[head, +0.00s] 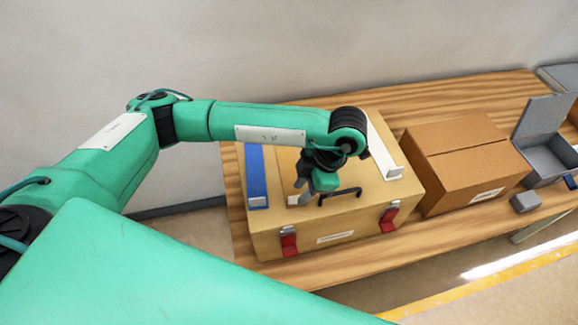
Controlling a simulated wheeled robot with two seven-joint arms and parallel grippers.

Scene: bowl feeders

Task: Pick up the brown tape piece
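My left gripper (328,192) hangs from the wrist over the top of a large tan case (275,222). Its dark fingers look spread apart, with nothing seen between them. A white patch (295,200) shows on the case top beside the fingers. I cannot make out a separate brown tape piece; a thin brown band (468,148) runs along the seam of the closed cardboard box (440,143), to the right of the gripper. The gripper and wrist hide part of the case top. My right gripper is not in view.
The case carries a blue strip (257,178), a white bracket (384,150) and red latches (289,241). On the wooden table (350,262), an open grey box (545,160) and a small grey block (525,202) stand at the right. A wall is behind.

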